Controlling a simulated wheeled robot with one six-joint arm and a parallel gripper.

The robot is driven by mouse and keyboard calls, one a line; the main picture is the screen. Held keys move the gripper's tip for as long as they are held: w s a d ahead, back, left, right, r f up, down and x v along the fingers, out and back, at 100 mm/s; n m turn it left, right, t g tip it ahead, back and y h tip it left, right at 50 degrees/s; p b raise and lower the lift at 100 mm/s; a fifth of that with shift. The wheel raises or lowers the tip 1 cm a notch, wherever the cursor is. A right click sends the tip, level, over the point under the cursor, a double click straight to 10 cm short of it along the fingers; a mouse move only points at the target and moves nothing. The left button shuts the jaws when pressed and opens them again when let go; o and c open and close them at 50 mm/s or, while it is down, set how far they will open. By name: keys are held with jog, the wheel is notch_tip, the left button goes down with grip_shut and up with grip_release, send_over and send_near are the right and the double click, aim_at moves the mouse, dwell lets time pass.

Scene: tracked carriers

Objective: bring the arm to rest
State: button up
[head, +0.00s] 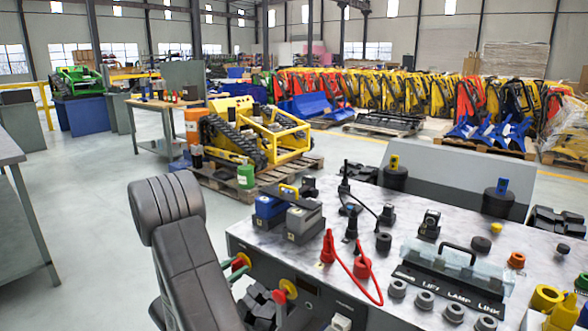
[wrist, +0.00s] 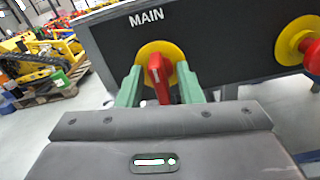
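My gripper (wrist: 160,88) has two green fingers, which stand apart on either side of the red handle of the MAIN switch (wrist: 157,70). Gaps show between the handle and both fingers, so it is open and holds nothing. The handle is near vertical on a round yellow plate, below the white word MAIN. In the head view the switch (head: 241,261) is on the front of the bench, with my gripper (head: 238,274) close in front, partly hidden by my grey arm. Whether the fingertips touch the yellow plate I cannot tell.
A second red knob on yellow (wrist: 308,48) is right of MAIN; it also shows in the head view (head: 287,289). The bench top (head: 335,215) carries batteries, a red cable, black rings and a clear cover. Open floor (head: 90,215) lies to the left.

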jog(key=m+b, duration=0.1)
jog(key=m, duration=0.1)
jog(key=m+b, duration=0.1)
jog(key=m, duration=0.1)
jog(key=m+b, duration=0.1)
jog(key=b, duration=0.1)
jog(key=shift+f+m, duration=0.25)
jog(key=shift+m, duration=0.15)
jog(key=shift+r+m+b, duration=0.15)
jog(key=shift+m+b, duration=0.6)
jog(key=shift+m, duration=0.45)
